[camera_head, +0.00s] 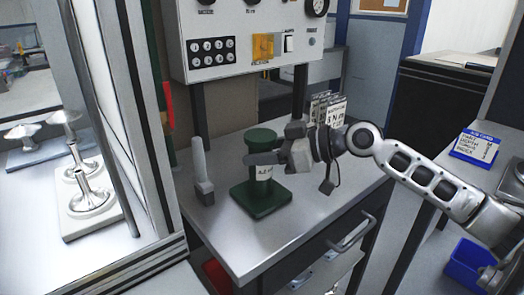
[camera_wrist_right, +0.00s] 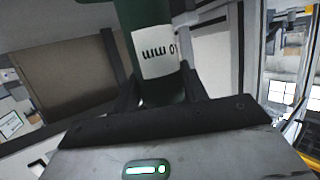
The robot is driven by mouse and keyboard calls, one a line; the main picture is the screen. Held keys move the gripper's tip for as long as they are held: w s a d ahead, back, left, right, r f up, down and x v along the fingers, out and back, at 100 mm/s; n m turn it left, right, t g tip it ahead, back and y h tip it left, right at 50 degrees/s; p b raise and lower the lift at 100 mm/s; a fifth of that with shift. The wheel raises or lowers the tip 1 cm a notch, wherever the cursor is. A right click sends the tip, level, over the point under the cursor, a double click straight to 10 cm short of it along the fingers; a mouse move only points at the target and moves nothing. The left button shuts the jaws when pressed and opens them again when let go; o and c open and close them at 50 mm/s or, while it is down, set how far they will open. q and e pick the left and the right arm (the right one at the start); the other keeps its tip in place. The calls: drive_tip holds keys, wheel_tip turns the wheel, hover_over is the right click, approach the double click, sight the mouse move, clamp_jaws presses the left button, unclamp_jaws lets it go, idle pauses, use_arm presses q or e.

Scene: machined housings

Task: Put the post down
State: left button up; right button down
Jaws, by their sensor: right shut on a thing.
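The post is a dark green column with a flanged top, a white label and a square green base (camera_head: 262,200). It is upright over the grey table top, and I cannot tell whether its base touches the surface. My right gripper (camera_head: 268,160) comes from the right and is shut on the column at label height. In the right wrist view the green column (camera_wrist_right: 146,18) stands between the dark fingers (camera_wrist_right: 160,90), its label showing upside down. The post's base is hidden there. My left gripper is not in view.
A slim grey upright piece (camera_head: 203,172) stands on the table (camera_head: 235,245) left of the post. Several labelled cards (camera_head: 327,108) stand behind the gripper. A control panel (camera_head: 252,45) is above the back. The front of the table top is clear.

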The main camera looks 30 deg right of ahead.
drive_tip(key=c, duration=0.9)
unclamp_jaws()
drive_tip(key=shift+o, duration=0.5)
drive_tip(key=shift+r, duration=0.1)
use_arm(q)
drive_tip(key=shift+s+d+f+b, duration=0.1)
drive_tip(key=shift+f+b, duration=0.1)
drive_tip(key=shift+b, duration=0.4)
use_arm(e)
drive_tip(key=v, duration=1.2)
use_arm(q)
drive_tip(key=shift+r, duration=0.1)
